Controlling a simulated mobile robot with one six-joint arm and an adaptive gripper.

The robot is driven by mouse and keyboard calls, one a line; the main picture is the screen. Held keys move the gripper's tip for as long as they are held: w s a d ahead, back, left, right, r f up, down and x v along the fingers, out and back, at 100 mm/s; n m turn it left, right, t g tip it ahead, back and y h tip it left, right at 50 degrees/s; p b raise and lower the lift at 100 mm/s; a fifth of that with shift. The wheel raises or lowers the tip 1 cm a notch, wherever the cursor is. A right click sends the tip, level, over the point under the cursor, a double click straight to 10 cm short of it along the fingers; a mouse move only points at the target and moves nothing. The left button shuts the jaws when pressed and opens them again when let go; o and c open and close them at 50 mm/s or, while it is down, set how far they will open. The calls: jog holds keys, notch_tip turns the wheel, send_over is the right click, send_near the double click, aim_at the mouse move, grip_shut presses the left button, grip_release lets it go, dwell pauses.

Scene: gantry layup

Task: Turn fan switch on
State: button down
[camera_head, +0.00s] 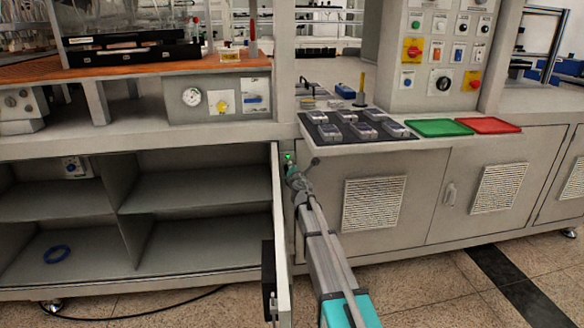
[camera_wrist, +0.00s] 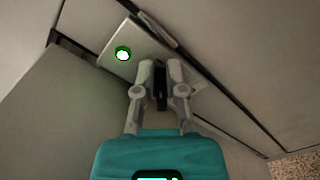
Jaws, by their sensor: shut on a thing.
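The fan switch (camera_wrist: 161,90) shows as a dark upright piece on a pale plate (camera_wrist: 113,66) in the wrist view. A green lamp (camera_wrist: 123,54) glows on the same plate, left of the switch. My gripper (camera_wrist: 160,70) has its two grey fingers closed on either side of the switch. The fingers and palm hide part of the switch, so its exact position is hard to tell. In the head view my gripper (camera_head: 290,170) reaches the narrow cabinet front beside the open door, and the lit green lamp (camera_head: 288,157) shows just above it.
An open cabinet door (camera_head: 280,220) stands close left of my arm. Open shelves hold a blue ring (camera_head: 57,254). Right are closed doors with vents (camera_head: 373,203). Above are a dark tray (camera_head: 345,132), a green tray (camera_head: 440,128) and a red tray (camera_head: 488,125).

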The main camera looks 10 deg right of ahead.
jog(key=shift+s+a+f, duration=0.1)
jog(key=shift+s+a, duration=0.05)
jog(key=shift+a, duration=0.15)
jog(key=c, duration=0.8)
grip_release()
jog(key=shift+o, duration=0.5)
jog(key=shift+w+f, duration=0.15)
jog(key=shift+w, duration=0.05)
jog(key=shift+d, duration=0.1)
jog(key=shift+s, duration=0.15)
jog(key=s, duration=1.1)
jog(key=shift+s, duration=0.4)
